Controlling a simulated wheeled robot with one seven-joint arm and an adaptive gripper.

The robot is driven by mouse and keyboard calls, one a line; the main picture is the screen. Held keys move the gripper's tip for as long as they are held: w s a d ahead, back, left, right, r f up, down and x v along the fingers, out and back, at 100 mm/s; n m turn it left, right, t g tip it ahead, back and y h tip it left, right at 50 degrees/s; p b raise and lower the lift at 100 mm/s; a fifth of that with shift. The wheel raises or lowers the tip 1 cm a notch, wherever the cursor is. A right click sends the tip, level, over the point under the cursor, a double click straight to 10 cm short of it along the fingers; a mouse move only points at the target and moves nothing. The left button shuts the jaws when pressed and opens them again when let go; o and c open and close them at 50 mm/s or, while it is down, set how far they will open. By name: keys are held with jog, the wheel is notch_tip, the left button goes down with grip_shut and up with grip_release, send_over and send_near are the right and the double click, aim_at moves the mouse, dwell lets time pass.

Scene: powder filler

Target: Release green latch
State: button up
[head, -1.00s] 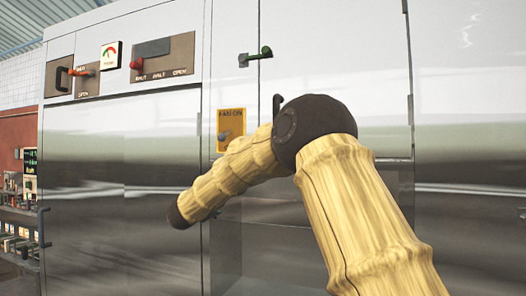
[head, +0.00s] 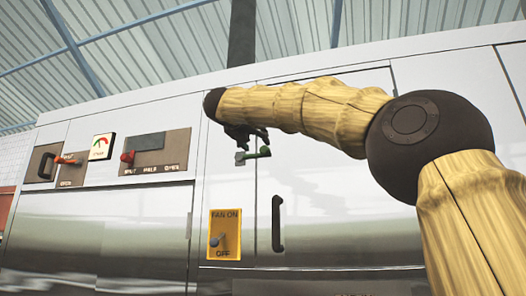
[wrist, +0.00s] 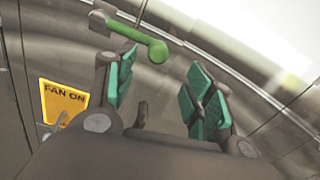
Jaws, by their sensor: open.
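The green latch (head: 258,153) sits on the steel cabinet front, across the seam beside a door. In the wrist view, the green latch (wrist: 140,38) has a dark mount at its left end and a round green knob at its right end. The latch arm lies roughly across the door seam. My gripper (wrist: 162,85) is open and empty, its green-padded fingers spread. The latch appears just beyond the fingertips, nearer the left finger. In the head view, my gripper (head: 245,134) is just above the latch and partly hidden by my arm; contact cannot be told.
A black door handle (head: 278,223) is below the latch. A yellow fan switch plate (head: 224,234) is at lower left.

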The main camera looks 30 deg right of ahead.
aim_at(263, 148)
jog(key=p+x, duration=0.3)
jog(key=x, duration=0.5)
jog(key=shift+w+d, duration=0.3)
jog(key=shift+w+d+f+p, duration=0.1)
jog(key=shift+w+d+p, duration=0.35)
jog(key=shift+w+d, duration=0.1)
jog(key=shift+s, duration=0.1)
grip_shut()
